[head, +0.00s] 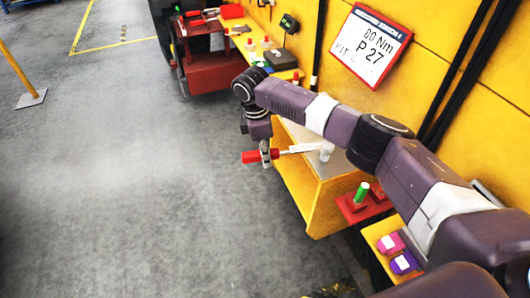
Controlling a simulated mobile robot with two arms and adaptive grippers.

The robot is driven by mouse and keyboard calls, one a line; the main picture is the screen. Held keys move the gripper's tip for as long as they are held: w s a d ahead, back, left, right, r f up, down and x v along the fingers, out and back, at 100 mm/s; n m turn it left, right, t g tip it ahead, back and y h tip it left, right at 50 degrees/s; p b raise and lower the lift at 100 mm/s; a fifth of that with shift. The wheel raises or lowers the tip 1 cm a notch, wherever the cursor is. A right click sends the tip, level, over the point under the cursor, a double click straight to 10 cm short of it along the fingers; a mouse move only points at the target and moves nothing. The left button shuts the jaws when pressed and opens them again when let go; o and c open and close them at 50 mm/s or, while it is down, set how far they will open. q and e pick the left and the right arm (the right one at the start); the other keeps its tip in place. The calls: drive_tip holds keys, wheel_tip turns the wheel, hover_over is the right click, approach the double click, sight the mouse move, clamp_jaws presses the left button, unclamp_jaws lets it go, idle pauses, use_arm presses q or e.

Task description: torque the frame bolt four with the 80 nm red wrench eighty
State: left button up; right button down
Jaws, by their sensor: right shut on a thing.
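My right gripper (266,153) is shut on the red-handled wrench (249,157), out over the left edge of a yellow open-sided stand. The wrench's pale shaft points right, across the stand's grey top (335,165). Its far end is at or close to a small pale upright post (326,152); I cannot tell whether they touch. Which bolt is frame bolt four cannot be read. My left gripper is not in view.
A wall sign (370,45) reads 80 Nm and P 27. A red holder (362,205) with a green-topped cylinder stands nearer, beside a yellow shelf with pink (390,243) and purple (403,262) items. A red cart (212,73) stands behind.

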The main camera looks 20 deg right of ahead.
drive_tip(key=shift+s+r, duration=0.1)
drive_tip(key=shift+r, duration=0.05)
drive_tip(key=shift+s+n+p, duration=0.3)
drive_tip(key=shift+p, duration=0.3)
drive_tip(key=shift+s+p, duration=0.2)
drive_tip(key=shift+p, duration=0.1)
drive_tip(key=shift+s+n+p, duration=0.5)
drive_tip(key=shift+s+p, duration=0.3)
drive_tip(key=shift+p, duration=0.25)
drive_tip(key=shift+s+p, duration=0.2)
drive_tip(key=shift+p, duration=0.1)
drive_tip(key=shift+s+d+n+p, duration=0.1)
drive_tip(key=shift+s+n+p, duration=0.4)
drive_tip(key=shift+s+p, duration=0.3)
drive_tip(key=shift+s+t+p, duration=0.25)
drive_tip(key=shift+t+p, duration=0.05)
drive_tip(key=shift+p, duration=0.05)
idle(0.5)
drive_tip(key=shift+r+p, duration=1.4)
drive_tip(key=shift+p, duration=0.65)
idle(1.3)
